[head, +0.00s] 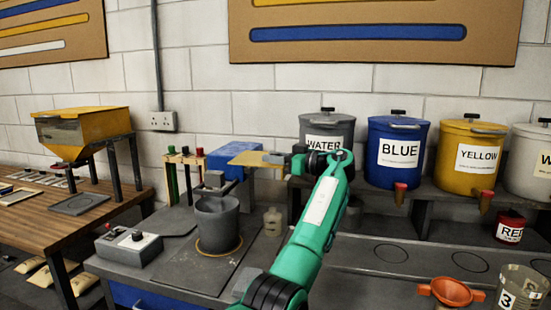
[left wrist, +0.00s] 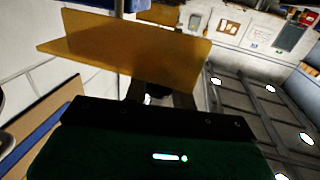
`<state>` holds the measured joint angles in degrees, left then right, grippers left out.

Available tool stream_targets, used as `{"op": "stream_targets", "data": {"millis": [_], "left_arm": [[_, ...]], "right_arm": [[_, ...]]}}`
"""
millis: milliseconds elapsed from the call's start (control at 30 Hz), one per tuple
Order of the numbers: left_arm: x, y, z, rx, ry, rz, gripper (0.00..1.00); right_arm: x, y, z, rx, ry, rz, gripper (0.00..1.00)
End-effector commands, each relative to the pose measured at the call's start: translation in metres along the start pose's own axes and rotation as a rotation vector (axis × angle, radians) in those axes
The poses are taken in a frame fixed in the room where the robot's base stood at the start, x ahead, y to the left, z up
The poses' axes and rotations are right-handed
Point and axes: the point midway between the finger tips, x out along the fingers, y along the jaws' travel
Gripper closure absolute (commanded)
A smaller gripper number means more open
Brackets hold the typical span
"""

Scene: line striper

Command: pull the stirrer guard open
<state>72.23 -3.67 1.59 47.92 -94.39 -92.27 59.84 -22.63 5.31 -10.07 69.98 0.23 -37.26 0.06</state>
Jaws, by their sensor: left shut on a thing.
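The stirrer guard (head: 258,159) is an amber-yellow panel at the stirrer, beside its blue housing (head: 234,155). It stands out to the right of the housing, above and behind the grey mixing pot (head: 217,222). In the left wrist view the guard (left wrist: 125,52) is a large, angled yellow sheet just ahead of the gripper. My left gripper (head: 279,160) is at the guard's right end, shut on a small dark part there, seemingly its handle. The fingertips are mostly hidden in both views. My right gripper is not in view.
A grey control box (head: 128,244) sits left of the pot. A small bottle (head: 272,222) stands right of it. Behind my arm is a shelf with a grey WATER bin (head: 325,128), a blue bin (head: 396,150) and a yellow bin (head: 468,160). An orange funnel (head: 451,291) is at front right.

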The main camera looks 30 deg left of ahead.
Motion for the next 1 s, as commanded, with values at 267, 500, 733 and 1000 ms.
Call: {"op": "stream_targets", "data": {"millis": [267, 500, 733, 1000], "left_arm": [[0.001, 0.0, 0.0, -0.001, -0.001, 0.0, 0.64], [0.001, 0.0, 0.0, 0.0, -0.001, 0.0, 0.53], [-0.01, 0.001, 0.001, 0.0, 0.0, 0.003, 0.53], [-0.066, 0.0, 0.001, 0.0, -0.001, 0.003, 0.53]], "right_arm": [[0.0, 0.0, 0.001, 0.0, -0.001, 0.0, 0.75], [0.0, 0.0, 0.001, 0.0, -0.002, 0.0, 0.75], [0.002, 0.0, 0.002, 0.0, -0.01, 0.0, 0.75], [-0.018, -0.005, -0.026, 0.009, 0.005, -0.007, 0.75]]}}
